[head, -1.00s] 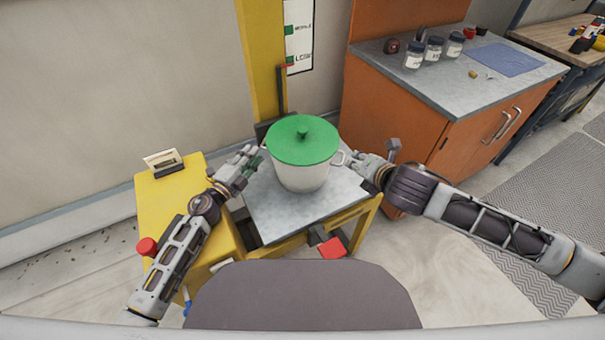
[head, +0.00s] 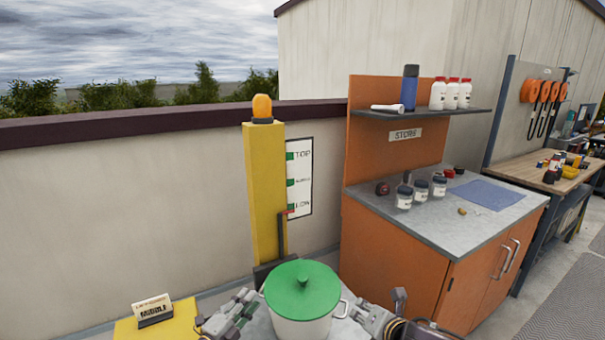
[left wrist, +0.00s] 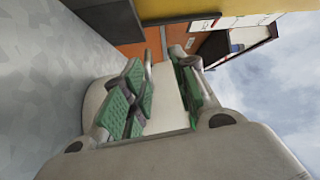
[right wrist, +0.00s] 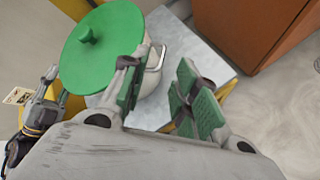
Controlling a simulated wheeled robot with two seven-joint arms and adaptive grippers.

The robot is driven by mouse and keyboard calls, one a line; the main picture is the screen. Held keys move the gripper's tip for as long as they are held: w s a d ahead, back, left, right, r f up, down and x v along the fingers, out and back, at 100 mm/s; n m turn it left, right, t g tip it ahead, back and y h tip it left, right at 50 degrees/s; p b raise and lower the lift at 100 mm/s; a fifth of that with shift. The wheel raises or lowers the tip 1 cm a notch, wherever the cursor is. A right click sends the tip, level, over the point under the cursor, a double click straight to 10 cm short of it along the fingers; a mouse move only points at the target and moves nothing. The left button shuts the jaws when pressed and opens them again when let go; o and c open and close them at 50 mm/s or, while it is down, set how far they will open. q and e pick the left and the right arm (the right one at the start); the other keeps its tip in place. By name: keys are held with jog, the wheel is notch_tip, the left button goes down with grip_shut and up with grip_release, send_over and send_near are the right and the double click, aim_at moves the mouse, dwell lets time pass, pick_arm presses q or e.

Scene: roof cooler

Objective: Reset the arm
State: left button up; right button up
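A white pot (head: 300,328) with a green lid (head: 302,288) stands at the bottom middle of the head view, its lower part cut off. The lid lies on top, knob up. My left gripper (head: 238,312) is at the left side of the pot. In the left wrist view its green-padded fingers (left wrist: 162,95) are apart, with the pale pot behind the gap. My right gripper (head: 368,318) is at the right side by the pot's handle. In the right wrist view its fingers (right wrist: 162,98) are apart, and the handle (right wrist: 156,58) shows near one finger; contact is unclear.
A yellow post (head: 265,190) with an orange lamp and a level sign (head: 299,180) stands behind the pot. An orange cabinet (head: 395,245) with jars on its grey top is at the right. A small label stand (head: 153,310) sits on the yellow surface at the left.

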notch_tip(320, 180, up, 7)
jog(key=p, duration=0.6)
jog(key=shift+p, duration=0.4)
jog(key=shift+r+p, duration=0.45)
jog(key=shift+r, duration=0.1)
